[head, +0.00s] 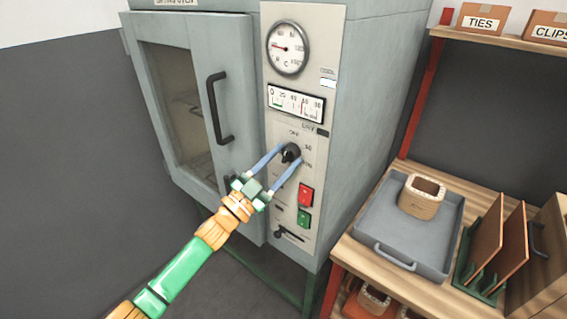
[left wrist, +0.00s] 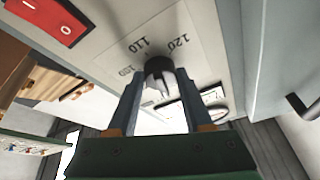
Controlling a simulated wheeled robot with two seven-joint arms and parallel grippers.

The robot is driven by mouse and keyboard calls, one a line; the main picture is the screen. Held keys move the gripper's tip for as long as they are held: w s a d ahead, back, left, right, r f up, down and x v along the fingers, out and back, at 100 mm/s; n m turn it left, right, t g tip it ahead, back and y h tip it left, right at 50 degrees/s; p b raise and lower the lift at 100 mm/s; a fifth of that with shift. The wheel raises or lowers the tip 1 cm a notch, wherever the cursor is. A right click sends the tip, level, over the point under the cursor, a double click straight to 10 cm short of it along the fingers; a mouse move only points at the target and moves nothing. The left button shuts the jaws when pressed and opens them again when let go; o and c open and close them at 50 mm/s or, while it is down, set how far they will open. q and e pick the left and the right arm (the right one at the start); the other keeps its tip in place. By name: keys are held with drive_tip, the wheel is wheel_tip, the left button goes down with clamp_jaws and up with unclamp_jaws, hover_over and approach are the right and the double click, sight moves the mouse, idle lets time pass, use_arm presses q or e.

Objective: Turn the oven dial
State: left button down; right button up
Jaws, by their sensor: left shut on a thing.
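The oven dial (head: 291,152) is a small black knob on the pale control panel (head: 325,60) of the grey oven. My left gripper (head: 280,163) reaches up from the lower left with its two blue fingers on either side of the dial, shut on it. In the left wrist view the dial (left wrist: 160,72) sits between the fingertips, with the printed marks 100, 110 and 120 around it. The dial's pointer is hard to read. My right gripper is not in view.
A red switch (head: 306,195) and a green switch (head: 304,218) sit just below the dial. A round gauge (head: 288,47) is above. The oven door (head: 230,60) with its black handle (head: 219,108) is left.

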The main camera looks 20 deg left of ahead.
use_arm(q)
drive_tip(key=shift+w+a+r+m+g+h, duration=0.1)
drive_tip(key=shift+m+g+h, duration=0.5)
drive_tip(key=shift+m, duration=1.25)
drive_tip(key=shift+s+a+r+m+g+h, duration=0.1)
drive_tip(key=shift+m+g+h, duration=0.5)
drive_tip(key=shift+m, duration=1.3)
drive_tip(key=shift+w+a+r+m+g+h, duration=0.15)
drive_tip(key=shift+m+g, duration=0.75)
drive_tip(key=shift+m, duration=0.95)
drive_tip(key=shift+c, duration=1.6)
unclamp_jaws()
drive_tip(key=shift+f, duration=0.1)
drive_tip(key=b+v, duration=0.2)
drive_tip(key=v, duration=0.5)
